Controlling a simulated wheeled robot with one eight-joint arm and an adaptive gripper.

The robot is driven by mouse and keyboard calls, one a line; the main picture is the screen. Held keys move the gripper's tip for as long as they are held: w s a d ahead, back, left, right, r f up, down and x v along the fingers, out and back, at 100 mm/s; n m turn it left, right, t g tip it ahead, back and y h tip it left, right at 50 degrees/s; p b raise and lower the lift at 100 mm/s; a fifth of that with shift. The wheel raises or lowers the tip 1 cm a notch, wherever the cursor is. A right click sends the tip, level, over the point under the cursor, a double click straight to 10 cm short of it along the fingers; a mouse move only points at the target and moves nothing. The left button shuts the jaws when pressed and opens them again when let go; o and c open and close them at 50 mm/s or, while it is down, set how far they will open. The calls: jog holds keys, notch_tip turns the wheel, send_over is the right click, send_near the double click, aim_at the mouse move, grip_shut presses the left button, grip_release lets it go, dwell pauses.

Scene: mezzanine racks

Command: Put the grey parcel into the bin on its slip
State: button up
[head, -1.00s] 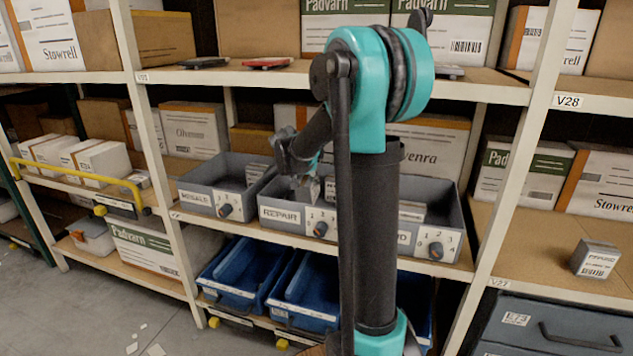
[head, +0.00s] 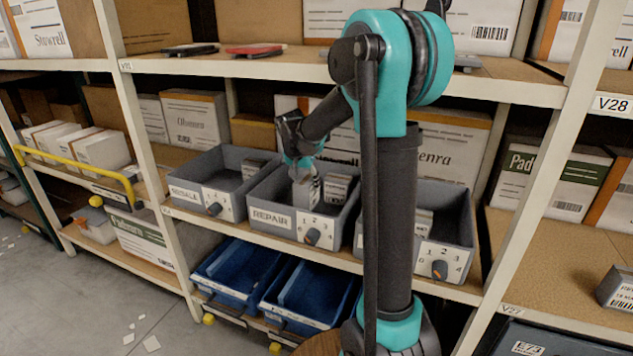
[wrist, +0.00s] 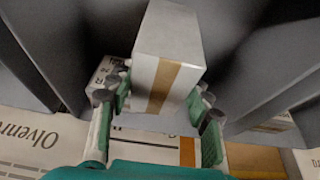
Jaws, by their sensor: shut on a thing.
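My gripper (head: 302,172) is shut on a grey parcel (head: 307,191) with a printed label too small to read. In the wrist view the parcel (wrist: 170,62) is a pale box with a brown tape strip, between the green finger pads (wrist: 165,100). In the head view the parcel hangs upright at the middle grey bin, marked REPAIR (head: 270,217); I cannot tell whether it touches the bin floor. To the left is the RESALE bin (head: 186,194). To the right is a third grey bin (head: 455,235), its label hidden by my arm.
Another grey parcel (head: 338,187) stands in the REPAIR bin, close beside the held one. The other grey bins hold parcels too. Blue bins (head: 300,322) sit on the shelf below. Rack posts (head: 545,150) flank the bins.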

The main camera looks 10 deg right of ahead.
jog(key=shift+s+f, duration=0.1)
jog(key=shift+f, duration=0.65)
jog(key=shift+f, duration=0.3)
jog(key=shift+f, duration=0.3)
jog(key=o, duration=1.5)
jog(key=shift+r, duration=0.15)
jog(key=shift+r, duration=0.35)
jog(key=v, duration=0.7)
jog(key=shift+s+a+r, duration=0.15)
jog(key=shift+r, duration=0.2)
